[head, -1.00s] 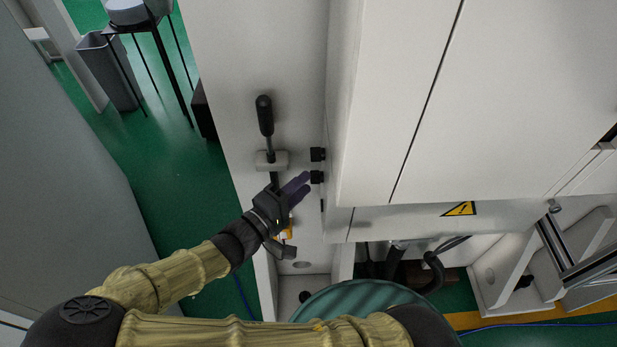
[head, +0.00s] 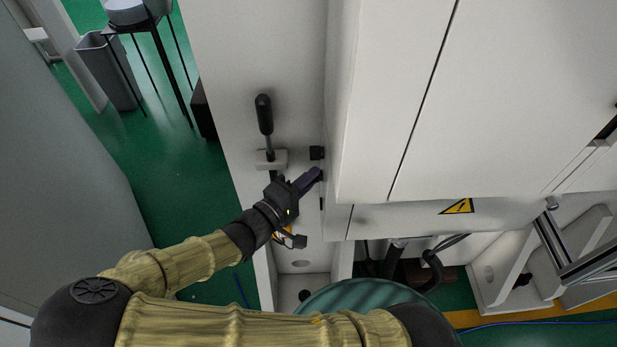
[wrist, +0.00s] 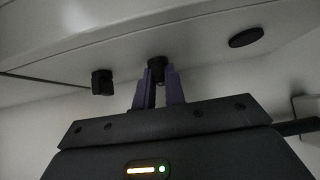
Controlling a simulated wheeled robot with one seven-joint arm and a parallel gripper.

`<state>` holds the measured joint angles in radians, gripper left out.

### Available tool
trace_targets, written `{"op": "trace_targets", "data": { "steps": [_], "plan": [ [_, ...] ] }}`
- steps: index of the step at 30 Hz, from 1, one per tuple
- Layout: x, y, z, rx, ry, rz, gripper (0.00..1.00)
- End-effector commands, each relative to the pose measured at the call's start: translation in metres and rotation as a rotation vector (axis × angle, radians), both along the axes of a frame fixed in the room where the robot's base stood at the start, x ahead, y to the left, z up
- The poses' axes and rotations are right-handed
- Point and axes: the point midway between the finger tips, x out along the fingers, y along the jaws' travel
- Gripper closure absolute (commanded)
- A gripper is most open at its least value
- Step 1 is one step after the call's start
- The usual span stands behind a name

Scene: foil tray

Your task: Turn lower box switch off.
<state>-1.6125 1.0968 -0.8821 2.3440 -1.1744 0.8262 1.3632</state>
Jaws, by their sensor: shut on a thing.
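Two black knob switches stick out of the side of the white cabinet. The upper switch (head: 317,153) is free and also shows to the left in the wrist view (wrist: 102,82). The lower switch (wrist: 156,64) sits between the purple fingers of my gripper (wrist: 158,86). In the head view my gripper (head: 314,175) reaches the cabinet side just below the upper switch and covers most of the lower one. The fingers are shut on the lower switch. The angle to which the switch is turned cannot be read.
A black-handled lever (head: 264,115) stands on the white panel just left of my gripper. A dark oval plug (wrist: 246,37) is on the cabinet in the wrist view. A yellow warning sign (head: 457,206) marks the cabinet's lower edge. Green floor (head: 180,190) is clear to the left.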

Motion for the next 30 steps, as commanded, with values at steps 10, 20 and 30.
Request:
{"op": "trace_targets", "data": {
  "steps": [10,20,30],
  "plan": [
    [0.003,0.001,0.007,0.007,0.114,0.005,1.0],
    [0.005,-0.002,0.013,0.019,0.369,-0.002,1.0],
    [0.006,0.0,0.015,0.031,0.692,0.003,1.0]
  ]
}}
